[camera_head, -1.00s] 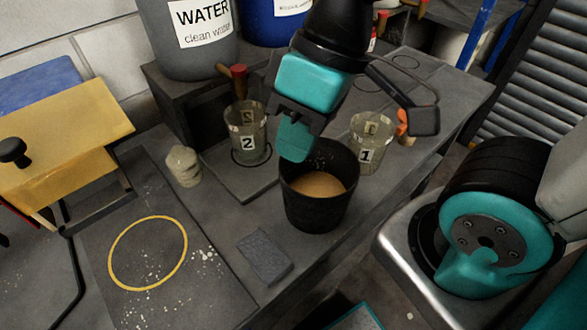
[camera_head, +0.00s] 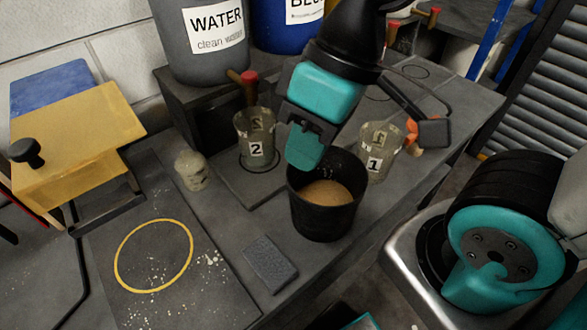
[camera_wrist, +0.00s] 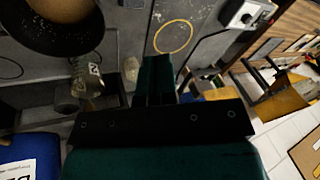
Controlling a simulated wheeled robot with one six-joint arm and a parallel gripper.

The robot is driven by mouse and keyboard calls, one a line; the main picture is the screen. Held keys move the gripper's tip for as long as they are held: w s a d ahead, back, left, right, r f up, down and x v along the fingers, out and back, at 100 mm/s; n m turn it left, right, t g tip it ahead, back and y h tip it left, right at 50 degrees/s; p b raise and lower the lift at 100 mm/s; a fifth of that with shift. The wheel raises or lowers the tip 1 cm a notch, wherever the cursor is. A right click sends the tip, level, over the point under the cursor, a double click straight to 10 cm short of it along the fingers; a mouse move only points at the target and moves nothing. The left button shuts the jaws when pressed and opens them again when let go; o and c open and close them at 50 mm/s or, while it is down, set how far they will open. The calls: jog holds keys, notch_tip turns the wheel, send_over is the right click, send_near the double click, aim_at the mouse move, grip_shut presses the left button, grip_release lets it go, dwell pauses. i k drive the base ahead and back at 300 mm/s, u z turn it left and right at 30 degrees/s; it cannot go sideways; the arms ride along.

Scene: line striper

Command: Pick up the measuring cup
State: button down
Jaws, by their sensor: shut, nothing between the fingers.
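Two clear cups with number labels stand on the dark bench. The cup marked 2 (camera_head: 256,135) is left of my gripper, on a dark board. The cup marked 1 (camera_head: 378,150) is to the right, partly behind the black bucket (camera_head: 323,222). My gripper (camera_head: 305,152) points down at the bucket's back-left rim, between the cups. Its teal fingers are together with nothing between them, and they also show in the wrist view (camera_wrist: 158,78). In the wrist view a cup with a number label (camera_wrist: 88,82) lies left of the fingers, beside the bucket (camera_wrist: 62,25).
The bucket holds tan material. A pale lump (camera_head: 191,170), a grey block (camera_head: 270,263) and a yellow ring marking (camera_head: 153,291) lie left of it. Water (camera_head: 200,50) and blue (camera_head: 283,25) containers stand behind. A yellow box (camera_head: 75,150) is at left.

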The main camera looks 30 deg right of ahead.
aim_at(255, 127)
jog(key=k, duration=0.5)
jog(key=z, duration=2.25)
jog(key=i, duration=1.65)
jog(key=u, duration=2.5)
